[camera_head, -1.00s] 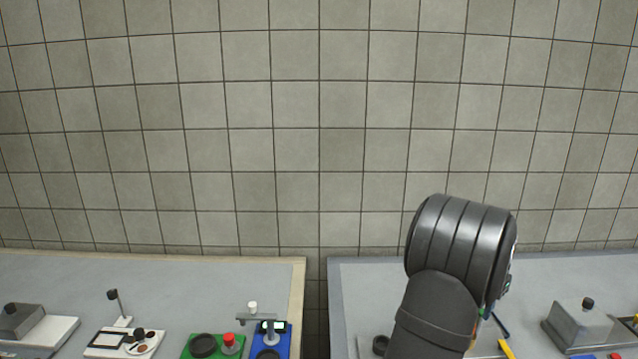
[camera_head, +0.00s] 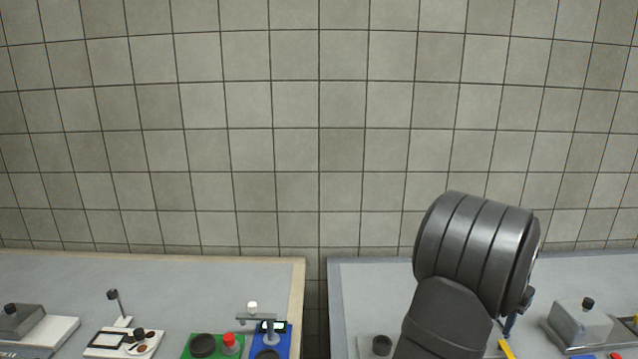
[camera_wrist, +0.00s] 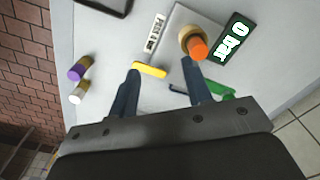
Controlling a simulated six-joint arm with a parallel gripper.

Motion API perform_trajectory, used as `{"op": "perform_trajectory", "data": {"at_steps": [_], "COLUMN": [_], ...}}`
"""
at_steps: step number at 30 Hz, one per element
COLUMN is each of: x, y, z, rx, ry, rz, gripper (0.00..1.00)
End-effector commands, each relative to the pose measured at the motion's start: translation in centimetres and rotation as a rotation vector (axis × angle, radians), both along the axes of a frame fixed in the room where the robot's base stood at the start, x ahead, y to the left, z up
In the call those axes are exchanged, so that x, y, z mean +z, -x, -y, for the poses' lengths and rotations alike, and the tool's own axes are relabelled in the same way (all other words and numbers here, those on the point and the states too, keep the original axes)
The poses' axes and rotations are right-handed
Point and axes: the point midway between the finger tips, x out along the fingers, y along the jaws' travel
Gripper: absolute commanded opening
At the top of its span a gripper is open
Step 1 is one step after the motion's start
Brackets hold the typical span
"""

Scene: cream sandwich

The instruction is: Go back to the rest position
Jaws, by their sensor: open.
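My gripper (camera_wrist: 160,82) is open in the wrist view, with its two blue fingers apart and nothing held between them. It points down over the right table. In the head view my dark arm (camera_head: 470,255) rises above the right table (camera_head: 360,285) and hides part of it. The gripper itself is mostly hidden there.
In the wrist view, an orange-topped piece (camera_wrist: 197,47) stands on a grey plate beside a "0 bar" display (camera_wrist: 235,40). A yellow bar (camera_wrist: 150,70) and purple-capped (camera_wrist: 78,72) and white-capped (camera_wrist: 77,97) cylinders lie nearby. A lidded box (camera_head: 580,322) stands right in the head view.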

Motion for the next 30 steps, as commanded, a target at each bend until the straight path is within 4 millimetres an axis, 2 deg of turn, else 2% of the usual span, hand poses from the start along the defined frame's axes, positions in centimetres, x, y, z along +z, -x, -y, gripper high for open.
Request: {"op": "perform_trajectory", "data": {"at_steps": [10, 21, 30], "x": [3.7, 2.7, 1.9], "y": [5.7, 12.7, 18.6], "z": [2.3, 4.6, 5.6], "rx": [-0.003, -0.145, -0.263], "ry": [0.001, -0.002, -0.003], "rz": [0.001, -0.001, -0.001], "gripper": [0.45, 0.45, 0.45]}}
